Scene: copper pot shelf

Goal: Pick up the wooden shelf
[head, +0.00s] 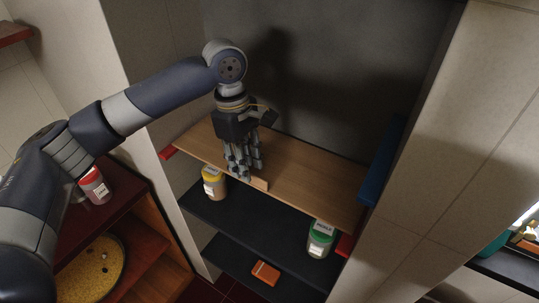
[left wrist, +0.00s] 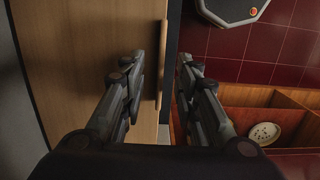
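The wooden shelf (head: 310,175) is a light brown board lying across the dark alcove, with a small raised wooden handle (head: 260,184) at its front edge. My left gripper (head: 243,172) points down at the front part of the board, close to the handle. In the left wrist view the board (left wrist: 80,60) fills the left side. The fingers (left wrist: 161,60) are spread, one over the board and one beyond its front edge, with the handle (left wrist: 161,85) showing between them. The gripper looks empty; whether a finger touches the board I cannot tell. My right gripper is not in view.
A dark shelf (head: 270,222) below holds a yellow-lidded jar (head: 214,184) and a green jar (head: 321,238). An orange box (head: 265,271) lies lower. A blue panel (head: 382,165) stands at right.

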